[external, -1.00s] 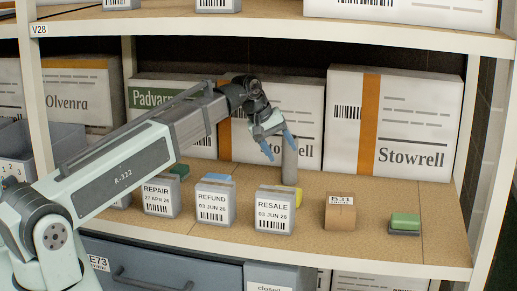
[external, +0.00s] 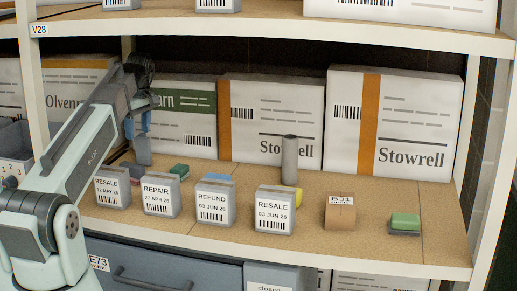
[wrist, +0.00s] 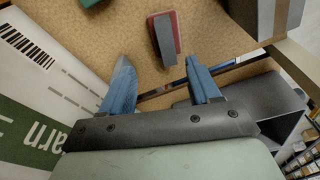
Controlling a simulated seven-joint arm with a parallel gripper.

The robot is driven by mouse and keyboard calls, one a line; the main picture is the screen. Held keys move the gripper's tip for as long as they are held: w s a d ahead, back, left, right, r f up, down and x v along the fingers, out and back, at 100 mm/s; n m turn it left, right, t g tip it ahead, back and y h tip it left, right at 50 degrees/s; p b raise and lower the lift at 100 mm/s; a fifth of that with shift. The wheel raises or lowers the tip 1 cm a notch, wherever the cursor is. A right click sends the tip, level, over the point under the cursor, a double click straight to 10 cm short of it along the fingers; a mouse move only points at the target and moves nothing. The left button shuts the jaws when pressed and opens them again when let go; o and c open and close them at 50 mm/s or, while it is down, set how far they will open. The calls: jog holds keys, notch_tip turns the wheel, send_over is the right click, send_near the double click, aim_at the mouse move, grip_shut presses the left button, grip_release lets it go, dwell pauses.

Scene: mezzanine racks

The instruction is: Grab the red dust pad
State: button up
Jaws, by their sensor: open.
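The red dust pad (wrist: 176,32) shows in the wrist view as a small red piece with a grey block on it, lying on the tan shelf board beyond my fingertips. My gripper (external: 137,142) is above the left part of the shelf, pointing down. Its two blue fingers show in the wrist view (wrist: 158,64), apart and with nothing between them. The pad is ahead of the gap and does not touch the fingers.
A grey labelled box (external: 112,188) stands in front of that spot, with more labelled boxes in a row to the right. The green-banded carton (external: 180,120) is behind. A grey bin (external: 60,140) is at left. A grey cylinder (external: 289,160) and green pad (external: 405,221) stand further right.

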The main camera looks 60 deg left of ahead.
jog(key=s, duration=0.2)
send_over(129, 165)
jog(key=d, duration=0.1)
jog(key=f, duration=0.8)
jog(key=shift+w+d+f, duration=0.1)
jog(key=shift+w+d, duration=0.05)
jog(key=shift+w, duration=0.05)
jog(key=shift+s+a+f, duration=0.1)
jog(key=shift+a+f, duration=0.1)
jog(key=shift+f, duration=0.7)
jog(key=shift+a+f, duration=0.15)
jog(key=shift+f, duration=0.7)
jog(key=shift+s+a+f, duration=0.1)
jog(key=shift+a+f, duration=0.1)
jog(key=shift+f, duration=0.7)
jog(key=shift+c, duration=0.3)
jog(key=c, duration=1)
jog(key=shift+r, duration=0.15)
